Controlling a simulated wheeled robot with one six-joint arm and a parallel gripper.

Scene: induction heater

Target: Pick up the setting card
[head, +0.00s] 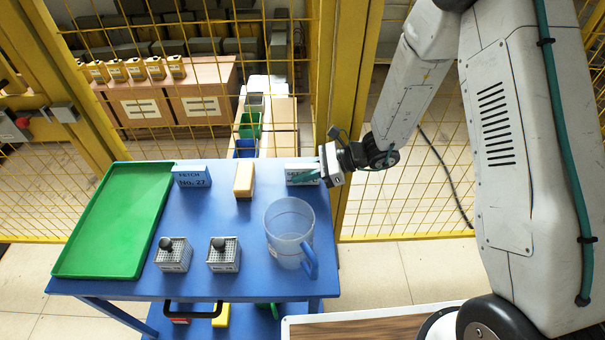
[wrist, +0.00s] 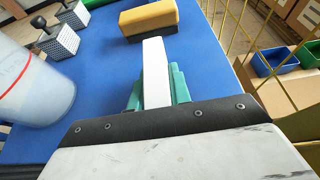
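A small pale card block (head: 302,174) stands upright at the back right of the blue table, with dark print on its front that is partly covered and too small to read surely. It is taken here as the setting card. In the wrist view the white card (wrist: 155,70) shows end-on between my two teal fingers, with no clear gap on either side. My gripper (head: 318,177) comes in from the right and seems shut on the card; it also shows in the wrist view (wrist: 158,88). The card appears still at table level; its lower edge is hidden.
A tan block (head: 244,180) and a card marked "No. 27" (head: 191,177) stand to the left. A clear jug (head: 290,222) is in front. Two metal blocks with black knobs (head: 223,255) (head: 173,255) and a green tray (head: 115,222) are farther left. A yellow mesh fence (head: 410,200) is behind.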

